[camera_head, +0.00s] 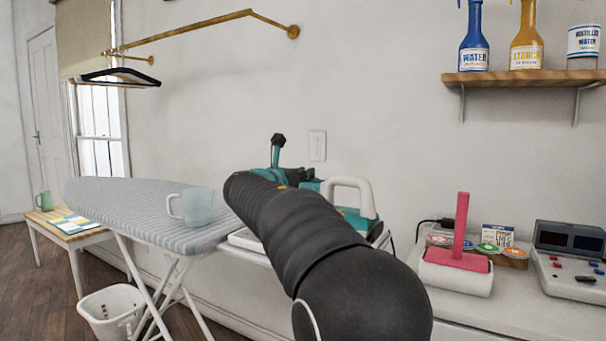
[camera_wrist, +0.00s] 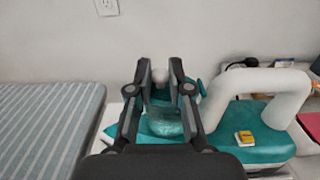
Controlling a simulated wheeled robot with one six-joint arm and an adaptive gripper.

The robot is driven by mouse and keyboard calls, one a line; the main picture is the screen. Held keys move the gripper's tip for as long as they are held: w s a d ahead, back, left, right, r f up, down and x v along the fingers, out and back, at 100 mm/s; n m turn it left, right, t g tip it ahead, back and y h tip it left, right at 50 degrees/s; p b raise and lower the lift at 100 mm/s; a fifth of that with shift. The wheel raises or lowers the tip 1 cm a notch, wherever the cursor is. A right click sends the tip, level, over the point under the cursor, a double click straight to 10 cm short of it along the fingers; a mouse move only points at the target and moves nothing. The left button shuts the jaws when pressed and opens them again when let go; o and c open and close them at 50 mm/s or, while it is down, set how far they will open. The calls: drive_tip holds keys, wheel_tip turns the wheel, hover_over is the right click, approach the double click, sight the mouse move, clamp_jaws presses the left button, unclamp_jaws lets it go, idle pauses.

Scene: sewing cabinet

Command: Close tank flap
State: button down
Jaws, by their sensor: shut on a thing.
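The teal and white steam iron (camera_head: 349,218) stands beside the ironing board, partly behind my arm. Its white handle (camera_wrist: 262,88) and teal body (camera_wrist: 258,142) show in the wrist view. The translucent teal water tank (camera_wrist: 165,122) lies between and below my fingers. My gripper (camera_wrist: 166,78) is at the tank, left of the handle, its fingers closed on a small part there, apparently the tank flap (camera_wrist: 163,77). The fingers hide most of the flap, so its angle is unclear. In the head view a teal upright piece with a dark tip (camera_head: 277,152) rises beyond my arm.
The striped ironing board (camera_head: 130,205) with a translucent mug (camera_head: 197,206) is at left. A pink-handled lint roller (camera_head: 460,235) and a control box (camera_head: 568,260) stand on the right counter. The wall with an outlet (camera_head: 317,145) is close behind the iron.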

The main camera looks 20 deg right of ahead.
drive_tip(key=shift+f, duration=0.1)
drive_tip(key=c, duration=1.4)
unclamp_jaws()
drive_tip(key=shift+o, duration=0.2)
drive_tip(key=v, duration=1.2)
